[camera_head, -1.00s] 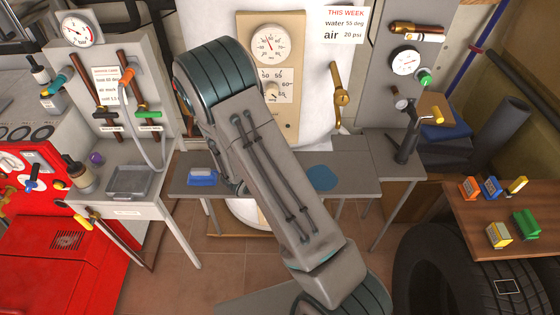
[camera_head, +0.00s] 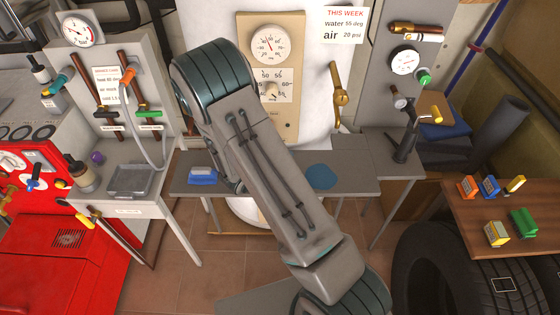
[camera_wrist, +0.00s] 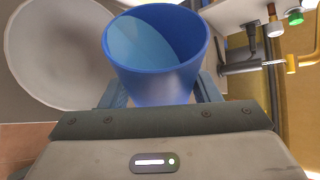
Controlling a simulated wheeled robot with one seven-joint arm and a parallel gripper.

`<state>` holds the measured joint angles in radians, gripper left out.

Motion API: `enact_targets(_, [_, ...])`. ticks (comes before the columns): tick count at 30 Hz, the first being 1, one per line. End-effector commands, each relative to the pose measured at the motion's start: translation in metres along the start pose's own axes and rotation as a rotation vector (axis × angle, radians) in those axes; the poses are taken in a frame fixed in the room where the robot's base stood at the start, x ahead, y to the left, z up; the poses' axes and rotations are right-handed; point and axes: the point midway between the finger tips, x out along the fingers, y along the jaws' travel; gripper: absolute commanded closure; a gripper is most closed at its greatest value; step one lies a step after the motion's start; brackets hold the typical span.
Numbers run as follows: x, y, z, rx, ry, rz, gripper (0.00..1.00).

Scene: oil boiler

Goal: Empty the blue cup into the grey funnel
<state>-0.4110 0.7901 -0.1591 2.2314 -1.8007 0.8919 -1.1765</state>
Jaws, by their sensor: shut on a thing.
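The blue cup (camera_wrist: 155,85) is in the wrist view, with its mouth towards the camera. A lighter blue surface shows inside it; I cannot tell whether this is liquid or the inner wall. My gripper (camera_wrist: 162,92) is shut on the cup, with one finger on each side. A large pale grey round shape with a rim (camera_wrist: 60,50) lies just left of the cup and apart from it in the picture. It looks like the funnel seen from its open side, but I cannot be sure. In the head view my arm hides the gripper, the cup and any funnel.
A grey bench (camera_head: 350,178) with a flat blue disc (camera_head: 321,177) and a blue and white block (camera_head: 202,176) stands before the white boiler (camera_head: 318,90). A grey tray (camera_head: 130,180) is at left. A brown table (camera_head: 470,215) with small coloured blocks is at right.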

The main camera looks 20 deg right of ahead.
Motion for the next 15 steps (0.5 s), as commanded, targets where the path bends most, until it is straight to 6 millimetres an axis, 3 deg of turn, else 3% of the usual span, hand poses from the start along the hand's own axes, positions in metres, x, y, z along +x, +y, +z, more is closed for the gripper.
enact_targets(15, [-0.0008,-0.0012,0.0009,-0.048,0.021,-0.02,0.72])
